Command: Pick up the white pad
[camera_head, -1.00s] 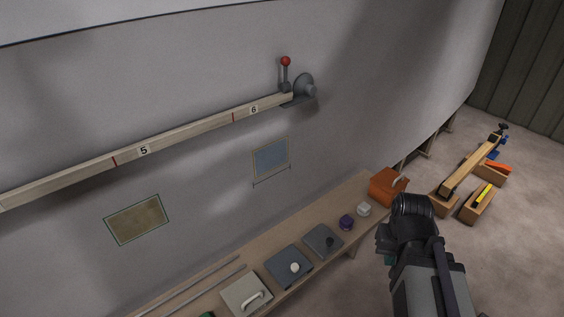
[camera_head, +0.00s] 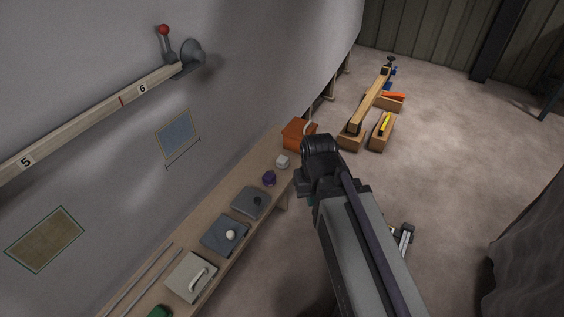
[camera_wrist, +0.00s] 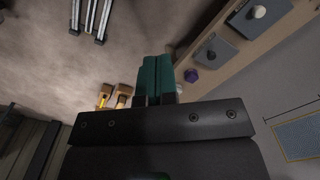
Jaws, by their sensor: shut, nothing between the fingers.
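A small white block (camera_head: 282,161), which looks to be the white pad, sits on the wall bench (camera_head: 237,177) between a purple piece (camera_head: 269,178) and an orange box (camera_head: 297,134) in the head view. My gripper's teal fingers (camera_wrist: 157,78) are shut together and empty in the wrist view. The purple piece (camera_wrist: 191,75) shows just right of them there. In the head view my arm hides most of the fingers, which are apart from the pad.
The bench also holds a dark plate with a dark knob (camera_head: 251,201), a blue-grey plate with a white knob (camera_head: 224,235), a pale plate with a handle (camera_head: 191,277) and a green piece (camera_head: 160,312). Wooden blocks (camera_head: 382,132) stand on the floor beyond.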

